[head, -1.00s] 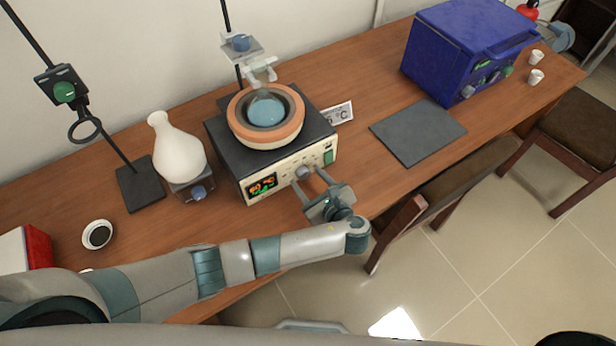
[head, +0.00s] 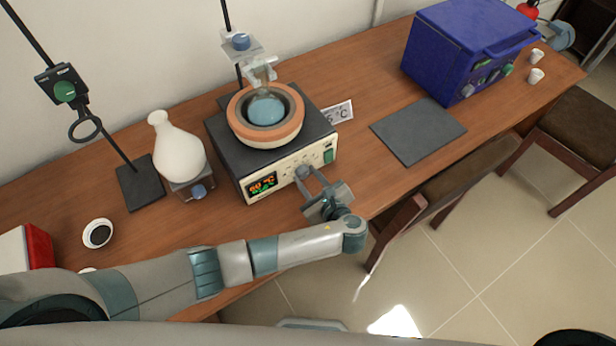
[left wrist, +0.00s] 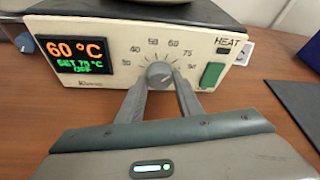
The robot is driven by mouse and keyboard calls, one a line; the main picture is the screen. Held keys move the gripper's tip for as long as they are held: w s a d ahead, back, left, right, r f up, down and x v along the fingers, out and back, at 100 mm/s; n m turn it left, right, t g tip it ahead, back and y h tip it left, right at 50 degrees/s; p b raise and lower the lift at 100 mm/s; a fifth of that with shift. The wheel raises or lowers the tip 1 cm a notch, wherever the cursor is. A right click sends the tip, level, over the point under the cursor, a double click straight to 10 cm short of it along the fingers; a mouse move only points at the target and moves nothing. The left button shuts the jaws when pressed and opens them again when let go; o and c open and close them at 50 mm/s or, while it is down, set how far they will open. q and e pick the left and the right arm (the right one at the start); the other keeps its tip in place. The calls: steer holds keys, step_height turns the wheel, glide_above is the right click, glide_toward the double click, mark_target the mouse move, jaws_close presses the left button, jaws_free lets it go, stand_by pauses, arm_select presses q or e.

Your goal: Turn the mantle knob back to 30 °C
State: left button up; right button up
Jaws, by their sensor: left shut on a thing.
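The heating mantle (head: 222,133) stands on the table, with an orange-rimmed bowl (head: 291,131) holding a flask of blue liquid (head: 266,111). Its cream front panel has a grey knob, which shows in the left wrist view (left wrist: 159,73) amid a printed scale. The display (left wrist: 82,53) reads 60 °C in orange above a smaller green SET line in the seventies, its last digit unclear. My left gripper (head: 308,178) is in front of the panel, shut on the knob, with one finger on each side in the left wrist view (left wrist: 162,82). My right gripper is out of view.
A green switch (left wrist: 211,76) sits right of the knob. A white flask (head: 179,150) and a clamp stand (head: 140,187) are to the left. A dark mat (head: 418,132) and a blue furnace (head: 450,55) are to the right. Chairs stand along the table's front.

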arm_select(q)
steer(key=shift+s+a+f+n+t+h, duration=0.15)
steer(key=shift+n+t+h, duration=0.25)
steer(key=shift+n, duration=0.4)
steer(key=shift+f+n+t+h+b, duration=0.1)
steer(key=shift+n+t+h+b, duration=0.25)
steer(key=shift+n+b, duration=0.4)
steer(key=shift+n+t+h+b, duration=0.25)
steer(key=shift+n+t+b, duration=0.2)
steer(key=shift+n, duration=0.1)
steer(key=o, duration=1)
steer(key=shift+o, duration=0.2)
